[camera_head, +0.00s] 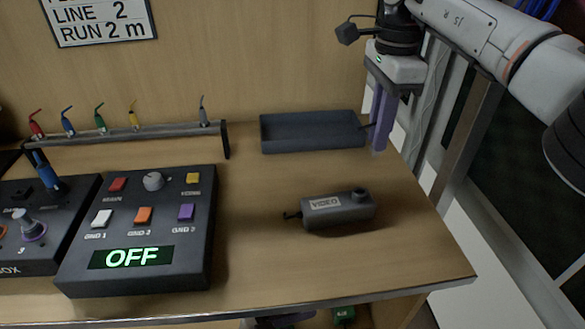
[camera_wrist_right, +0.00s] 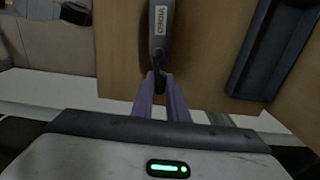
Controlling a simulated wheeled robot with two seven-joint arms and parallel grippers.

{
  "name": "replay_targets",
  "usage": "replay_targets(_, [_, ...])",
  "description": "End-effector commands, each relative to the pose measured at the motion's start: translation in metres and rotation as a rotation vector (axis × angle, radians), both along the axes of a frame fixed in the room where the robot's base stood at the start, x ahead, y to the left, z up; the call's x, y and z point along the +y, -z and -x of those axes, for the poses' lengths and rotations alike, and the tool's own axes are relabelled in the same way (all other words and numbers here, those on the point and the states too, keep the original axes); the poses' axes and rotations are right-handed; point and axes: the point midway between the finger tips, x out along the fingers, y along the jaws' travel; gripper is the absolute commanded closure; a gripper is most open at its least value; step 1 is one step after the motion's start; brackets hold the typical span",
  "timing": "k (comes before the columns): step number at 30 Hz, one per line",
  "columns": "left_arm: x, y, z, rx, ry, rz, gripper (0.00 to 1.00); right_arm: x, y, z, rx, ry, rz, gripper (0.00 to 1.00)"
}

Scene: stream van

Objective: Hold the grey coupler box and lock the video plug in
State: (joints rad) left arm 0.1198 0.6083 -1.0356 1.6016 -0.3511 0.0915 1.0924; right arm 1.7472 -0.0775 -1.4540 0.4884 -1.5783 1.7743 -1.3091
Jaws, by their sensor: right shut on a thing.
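The grey coupler box (camera_head: 360,211), labelled VIDEO, lies on the table right of centre. It has a round dark ring on top near its right end and a short black stub at its left end. It also shows in the right wrist view (camera_wrist_right: 161,20). My right gripper (camera_head: 378,133) is above the table's right side, right of the box and apart from it. Its purple fingers are shut on a small dark piece (camera_wrist_right: 159,84), probably the video plug, mostly hidden by the fingers. My left gripper cannot be made out.
A dark empty tray (camera_head: 313,147) stands at the back by the right fingers. A button panel (camera_head: 190,258) reading OFF is left of the box. A rack (camera_head: 150,131) with several coloured plugs stands behind it. The table between panel and box is clear.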

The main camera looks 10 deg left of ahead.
Motion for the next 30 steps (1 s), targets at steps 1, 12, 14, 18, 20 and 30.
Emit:
replay_targets(1, [-0.022, -0.014, 0.003, -0.011, 0.036, 0.042, 0.33, 0.0, 0.0, 0.0, 0.0, 0.0, 0.0, 1.0])
replay_targets(12, [-0.168, -0.154, 0.058, -0.165, 0.359, 0.359, 0.33, 0.0, 0.0, 0.0, 0.0, 0.0, 0.0, 1.0])
replay_targets(14, [-0.185, -0.184, 0.071, -0.241, 0.436, 0.401, 0.33, 0.0, 0.0, 0.0, 0.0, 0.0, 0.0, 1.0])
replay_targets(18, [-0.194, -0.249, 0.085, -0.678, 0.652, 0.412, 0.33, 0.0, 0.0, 0.0, 0.0, 0.0, 0.0, 1.0])
replay_targets(20, [-0.188, -0.266, 0.085, -0.877, 0.711, 0.396, 0.33, 0.0, 0.0, 0.0, 0.0, 0.0, 0.0, 1.0])
replay_targets(30, [-0.123, -0.307, 0.069, -2.117, 1.086, 0.17, 0.33, 0.0, 0.0, 0.0, 0.0, 0.0, 0.0, 1.0])
